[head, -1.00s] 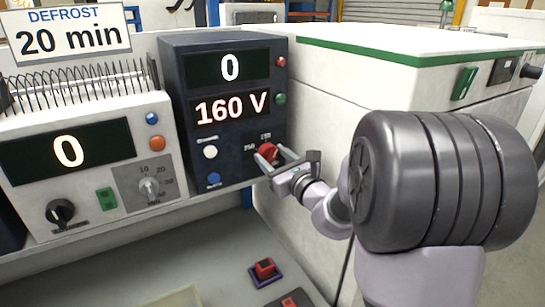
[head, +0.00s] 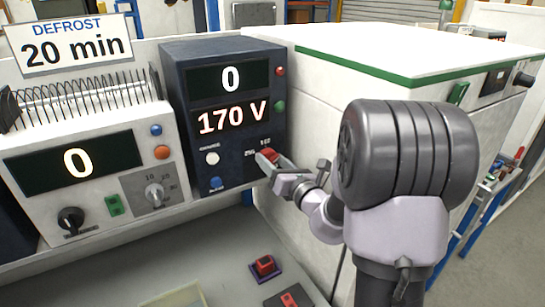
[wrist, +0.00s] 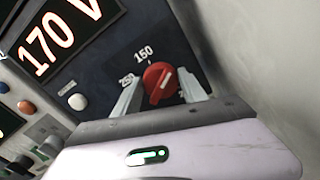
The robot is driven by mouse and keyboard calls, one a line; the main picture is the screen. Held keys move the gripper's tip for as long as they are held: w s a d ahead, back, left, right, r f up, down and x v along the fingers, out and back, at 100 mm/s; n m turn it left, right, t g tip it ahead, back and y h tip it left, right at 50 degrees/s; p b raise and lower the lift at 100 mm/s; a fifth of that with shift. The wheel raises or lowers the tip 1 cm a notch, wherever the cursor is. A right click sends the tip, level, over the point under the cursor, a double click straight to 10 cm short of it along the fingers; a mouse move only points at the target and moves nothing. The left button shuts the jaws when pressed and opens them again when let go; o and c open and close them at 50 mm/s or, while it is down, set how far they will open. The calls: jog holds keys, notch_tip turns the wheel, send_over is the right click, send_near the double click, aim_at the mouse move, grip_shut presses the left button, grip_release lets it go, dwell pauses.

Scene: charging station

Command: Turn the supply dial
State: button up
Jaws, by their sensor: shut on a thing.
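The red supply dial (head: 269,155) is on the lower right of the dark blue supply unit (head: 180,130). Its display (head: 232,118) reads 170 V, and the display above it reads 0. My gripper (head: 267,161) is shut on the dial, with a finger on each side of it. In the wrist view the dial (wrist: 159,83) sits between the two fingers, its white mark slanting up to the right. The scale labels 150 and 250 show beside it. Part of the scale is hidden by the gripper.
A white defrost unit (head: 95,205) with a 0 display, knobs and buttons stands to the left. A large white cabinet (head: 310,135) with a green edge is close on the right. A red button block (head: 264,266) is on the grey surface below.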

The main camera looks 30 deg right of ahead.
dwell(0.3)
jog(key=o, duration=1.4)
jog(key=shift+c, duration=0.2)
jog(key=shift+s, duration=0.1)
jog(key=s+b, duration=1.1)
jog(key=s, duration=0.6)
jog(key=shift+d, duration=0.25)
jog(key=shift+s, duration=0.1)
